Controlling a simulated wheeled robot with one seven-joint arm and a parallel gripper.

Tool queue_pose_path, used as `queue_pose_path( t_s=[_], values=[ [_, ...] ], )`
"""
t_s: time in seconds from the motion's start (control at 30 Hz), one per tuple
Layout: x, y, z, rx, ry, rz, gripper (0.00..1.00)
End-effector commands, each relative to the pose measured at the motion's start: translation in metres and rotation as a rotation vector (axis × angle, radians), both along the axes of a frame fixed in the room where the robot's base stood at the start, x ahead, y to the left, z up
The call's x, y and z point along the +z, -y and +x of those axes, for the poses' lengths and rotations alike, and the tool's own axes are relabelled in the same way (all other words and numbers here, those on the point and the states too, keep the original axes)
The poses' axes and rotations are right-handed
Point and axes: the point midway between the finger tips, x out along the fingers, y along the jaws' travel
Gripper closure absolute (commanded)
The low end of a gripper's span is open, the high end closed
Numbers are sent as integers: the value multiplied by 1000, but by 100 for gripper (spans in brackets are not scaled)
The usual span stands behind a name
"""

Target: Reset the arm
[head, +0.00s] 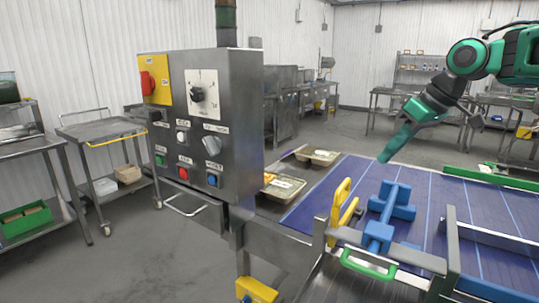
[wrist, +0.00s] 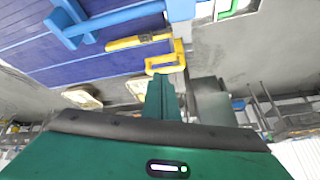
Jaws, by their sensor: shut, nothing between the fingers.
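My gripper (head: 387,155) is green and hangs over the blue conveyor belt (head: 345,180) in the head view, its fingers pointing down and to the left. The fingers also show in the wrist view (wrist: 163,97), closed together with nothing between them. A blue tool (head: 397,201) and a yellow tool (head: 341,207) are at the near end of the belt, apart from the gripper. They also appear in the wrist view, the blue one (wrist: 115,20) and the yellow one (wrist: 165,58). The exact height of my fingertips above the belt is unclear.
A grey control box (head: 215,120) with buttons and knobs stands left of the belt. A green handle (head: 368,265) is at the near end. A cart (head: 105,130) stands at left. The floor between is clear.

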Motion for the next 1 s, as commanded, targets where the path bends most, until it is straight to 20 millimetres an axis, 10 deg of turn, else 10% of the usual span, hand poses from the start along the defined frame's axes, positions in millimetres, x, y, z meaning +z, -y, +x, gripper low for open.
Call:
queue_pose_path(
  t_s=[0.6, 1.0],
  values=[
    [-192, 91, -280, -996, -494, -73, 100],
    [-213, 97, -323, -1101, -553, -101, 100]
  ],
)
